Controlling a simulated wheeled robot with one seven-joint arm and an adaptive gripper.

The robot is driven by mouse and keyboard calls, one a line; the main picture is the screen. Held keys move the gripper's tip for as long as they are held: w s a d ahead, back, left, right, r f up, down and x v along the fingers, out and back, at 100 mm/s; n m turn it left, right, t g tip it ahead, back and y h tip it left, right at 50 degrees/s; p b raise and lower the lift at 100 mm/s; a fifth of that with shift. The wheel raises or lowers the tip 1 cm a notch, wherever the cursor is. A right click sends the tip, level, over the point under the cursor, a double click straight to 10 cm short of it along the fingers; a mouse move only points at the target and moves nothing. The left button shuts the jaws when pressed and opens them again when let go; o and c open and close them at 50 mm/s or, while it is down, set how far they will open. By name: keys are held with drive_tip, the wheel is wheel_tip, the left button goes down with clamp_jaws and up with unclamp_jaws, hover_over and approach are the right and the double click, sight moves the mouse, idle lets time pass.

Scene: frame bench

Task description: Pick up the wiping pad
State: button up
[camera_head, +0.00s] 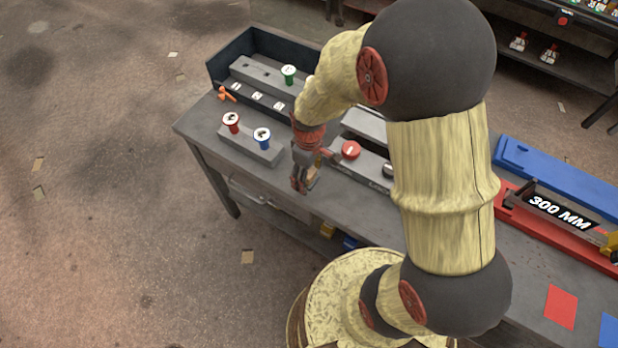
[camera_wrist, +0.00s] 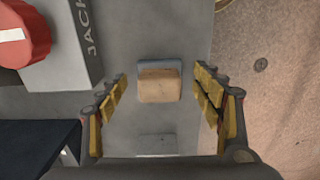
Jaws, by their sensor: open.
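The wiping pad (camera_wrist: 160,87), a tan block with a blue-grey layer at its far edge, lies on the grey bench top in the wrist view. My gripper (camera_wrist: 161,78) is open, with one yellow-padded finger on each side of the pad and a gap to both. Nothing is held. In the head view my gripper (camera_head: 302,184) points down over the bench's front edge area, between the block with red and blue knobs and the red-button block. The pad is mostly hidden by my gripper there, and I cannot make it out clearly.
The red-button block (camera_head: 351,150) stands close to my gripper. A two-knob block (camera_head: 250,144) is left of it. A dark tray (camera_head: 224,74) with a green knob is behind. The bench's edge drops to the floor near the pad.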

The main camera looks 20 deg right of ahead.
drive_tip(key=shift+c, duration=0.5)
drive_tip(key=c, duration=1.3)
drive_tip(key=shift+o, duration=0.2)
drive_tip(key=shift+r, duration=0.15)
drive_tip(key=shift+r+p, duration=0.3)
drive_tip(key=shift+r, duration=0.3)
drive_tip(key=s+r+p, duration=0.4)
drive_tip(key=s+r, duration=0.7)
drive_tip(key=s, duration=0.3)
drive_tip(key=shift+r, duration=0.3)
